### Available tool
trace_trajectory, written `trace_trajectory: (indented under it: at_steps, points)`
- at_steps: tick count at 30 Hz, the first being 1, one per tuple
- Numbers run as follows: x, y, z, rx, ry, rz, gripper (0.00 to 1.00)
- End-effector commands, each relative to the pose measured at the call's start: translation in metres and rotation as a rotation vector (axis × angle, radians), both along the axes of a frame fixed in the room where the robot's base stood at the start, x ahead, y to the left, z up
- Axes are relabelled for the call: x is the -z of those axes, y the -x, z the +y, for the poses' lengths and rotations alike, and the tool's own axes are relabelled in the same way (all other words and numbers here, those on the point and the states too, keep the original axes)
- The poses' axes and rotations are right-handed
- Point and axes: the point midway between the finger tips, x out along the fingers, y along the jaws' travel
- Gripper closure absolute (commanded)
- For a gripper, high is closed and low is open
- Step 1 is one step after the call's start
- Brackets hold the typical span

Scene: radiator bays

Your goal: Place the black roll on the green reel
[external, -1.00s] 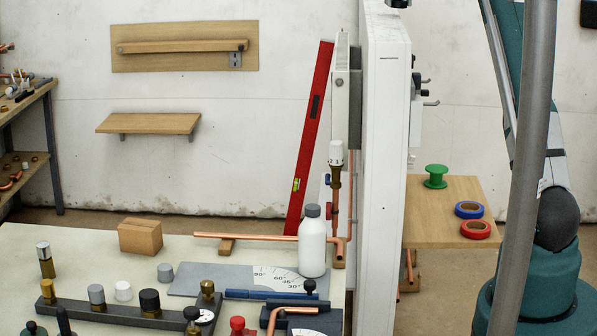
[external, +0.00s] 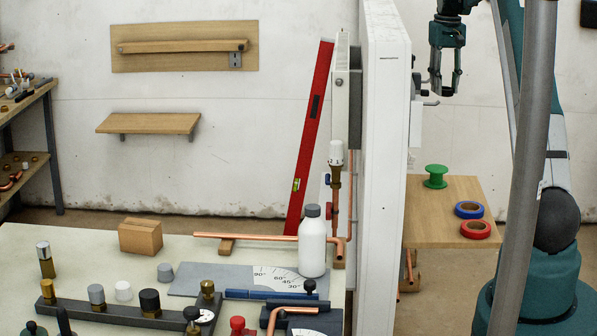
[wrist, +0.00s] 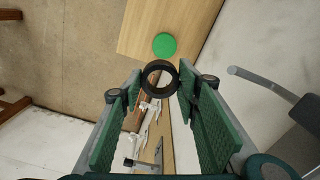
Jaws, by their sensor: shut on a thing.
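My gripper (external: 443,91) hangs above the small wooden shelf at the right, beside the white panel. In the wrist view my gripper (wrist: 160,85) is shut on the black roll (wrist: 160,64), a dark ring between its fingertips. In the external view the roll is hard to make out against the dark fingers. The green reel (external: 435,176) stands upright on the shelf, below my gripper and a little to the left in the picture. In the wrist view the green reel (wrist: 164,45) shows as a green disc just beyond the roll, apart from it.
The wooden shelf (external: 430,235) also bears a blue roll (external: 468,209) and a red roll (external: 475,229). The tall white panel (external: 383,170) stands just left of the shelf. A grey hook (wrist: 262,82) sticks out at the right in the wrist view.

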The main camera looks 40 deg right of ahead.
Motion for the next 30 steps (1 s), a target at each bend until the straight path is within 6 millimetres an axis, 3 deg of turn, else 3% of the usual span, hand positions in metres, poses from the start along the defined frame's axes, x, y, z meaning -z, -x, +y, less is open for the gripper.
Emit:
trace_trajectory:
  at_steps: [1,6,13,19,30]
  points:
    - [0.019,0.001,-0.002,-0.014,0.0,0.0,0.76]
    - [0.075,0.005,-0.006,-0.072,0.0,0.0,0.76]
    - [0.128,0.012,-0.008,-0.129,0.0,0.0,0.76]
    - [0.145,0.015,-0.008,-0.149,0.0,0.0,0.76]
    - [0.147,0.015,-0.008,-0.15,0.0,0.0,0.76]
